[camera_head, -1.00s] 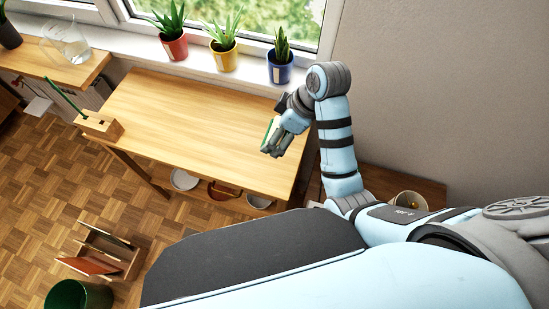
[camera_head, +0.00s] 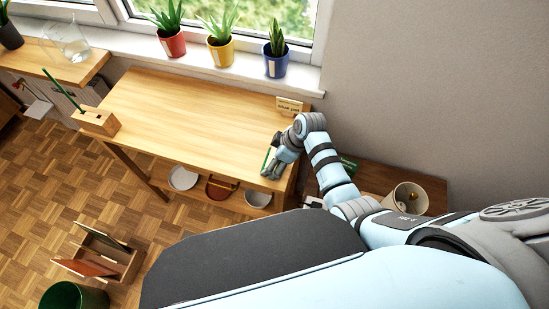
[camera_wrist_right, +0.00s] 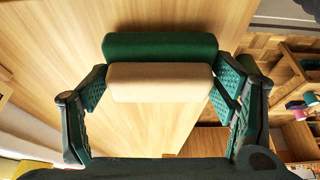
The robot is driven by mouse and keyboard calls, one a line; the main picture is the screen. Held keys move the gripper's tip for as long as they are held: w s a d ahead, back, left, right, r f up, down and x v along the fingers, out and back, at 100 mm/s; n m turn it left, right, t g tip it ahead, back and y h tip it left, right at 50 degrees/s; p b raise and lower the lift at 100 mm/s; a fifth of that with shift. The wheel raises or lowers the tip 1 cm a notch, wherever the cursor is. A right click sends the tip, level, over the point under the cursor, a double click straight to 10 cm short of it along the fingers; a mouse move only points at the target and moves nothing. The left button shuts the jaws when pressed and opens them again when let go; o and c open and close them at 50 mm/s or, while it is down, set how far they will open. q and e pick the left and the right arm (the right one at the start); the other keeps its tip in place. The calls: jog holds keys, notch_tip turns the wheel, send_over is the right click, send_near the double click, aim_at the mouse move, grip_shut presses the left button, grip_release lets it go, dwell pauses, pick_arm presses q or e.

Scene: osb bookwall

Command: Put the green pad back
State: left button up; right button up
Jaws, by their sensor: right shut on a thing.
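The green pad (camera_wrist_right: 160,47), a rounded bar with a green half and a cream half, is between the fingers of my right gripper (camera_wrist_right: 160,88) in the wrist view. The gripper is shut on it. In the head view, my right gripper (camera_head: 271,171) is at the right end of the wooden table (camera_head: 185,110), near its front corner. I cannot tell whether the pad touches the tabletop. A small wooden sign (camera_head: 289,105) with lettering stands at the table's back right corner. My left gripper is not in view.
A wooden block (camera_head: 97,122) with a green stick stands at the table's left end. Potted plants line the windowsill (camera_head: 130,43). The table's middle is clear.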

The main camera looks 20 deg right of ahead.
jog(key=o, duration=0.8)
jog(key=shift+w+f, duration=0.1)
jog(key=shift+f, duration=0.15)
jog(key=shift+c, duration=0.2)
jog(key=o, duration=0.3)
jog(key=shift+w, duration=0.1)
jog(key=shift+o, duration=0.8)
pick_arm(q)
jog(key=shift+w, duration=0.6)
pick_arm(e)
jog(key=shift+r, duration=0.2)
pick_arm(q)
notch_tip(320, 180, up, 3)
jog(key=p, duration=0.3)
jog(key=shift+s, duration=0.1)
pick_arm(e)
jog(key=v, duration=1.2)
jog(key=shift+w, duration=0.1)
